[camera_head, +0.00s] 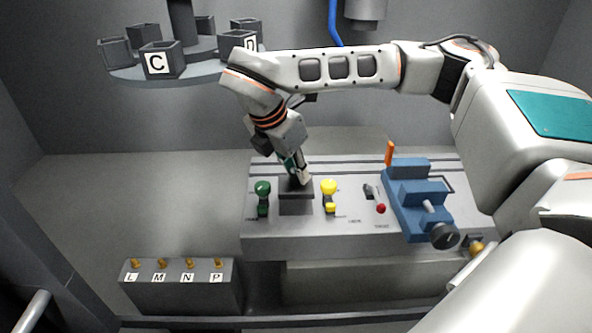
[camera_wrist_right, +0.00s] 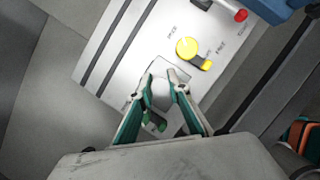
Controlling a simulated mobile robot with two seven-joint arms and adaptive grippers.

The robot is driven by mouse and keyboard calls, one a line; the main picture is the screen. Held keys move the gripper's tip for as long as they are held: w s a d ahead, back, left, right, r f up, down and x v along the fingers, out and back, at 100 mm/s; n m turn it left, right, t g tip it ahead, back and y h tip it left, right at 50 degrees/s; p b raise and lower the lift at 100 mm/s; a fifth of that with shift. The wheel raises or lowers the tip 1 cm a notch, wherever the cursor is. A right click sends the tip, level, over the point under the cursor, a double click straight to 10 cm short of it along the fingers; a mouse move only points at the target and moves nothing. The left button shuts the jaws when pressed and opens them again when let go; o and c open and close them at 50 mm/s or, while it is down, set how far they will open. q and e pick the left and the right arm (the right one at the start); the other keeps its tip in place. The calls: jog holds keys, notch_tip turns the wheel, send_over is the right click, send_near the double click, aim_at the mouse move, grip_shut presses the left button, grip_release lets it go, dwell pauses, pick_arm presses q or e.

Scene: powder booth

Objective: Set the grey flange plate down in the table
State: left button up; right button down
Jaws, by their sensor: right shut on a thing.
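My right gripper (camera_head: 293,172) points down over the middle of the light grey slotted table (camera_head: 262,228), just above a dark grey block (camera_head: 297,205). In the right wrist view its fingertips (camera_wrist_right: 162,92) are closed on a small grey piece (camera_wrist_right: 160,97), which looks like the grey flange plate. The plate is mostly hidden by the fingers in the head view. I cannot tell whether it touches the block below. My left gripper is not in view.
A green knob (camera_head: 263,188) stands left of the block and a yellow knob (camera_head: 328,187) right of it. A blue vise (camera_head: 412,195) is farther right, beside an orange post (camera_head: 389,152). A rack with lettered pegs (camera_head: 180,288) stands at front left. A carousel of bins (camera_head: 163,62) hangs at back left.

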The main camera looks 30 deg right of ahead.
aim_at(296, 185)
jog(key=shift+f, duration=0.15)
jog(key=shift+f+b, duration=1)
jog(key=shift+f, duration=0.3)
jog(key=shift+f+b, duration=0.5)
jog(key=shift+f, duration=0.25)
jog(key=c, duration=1.8)
grip_release()
jog(key=v, duration=1.2)
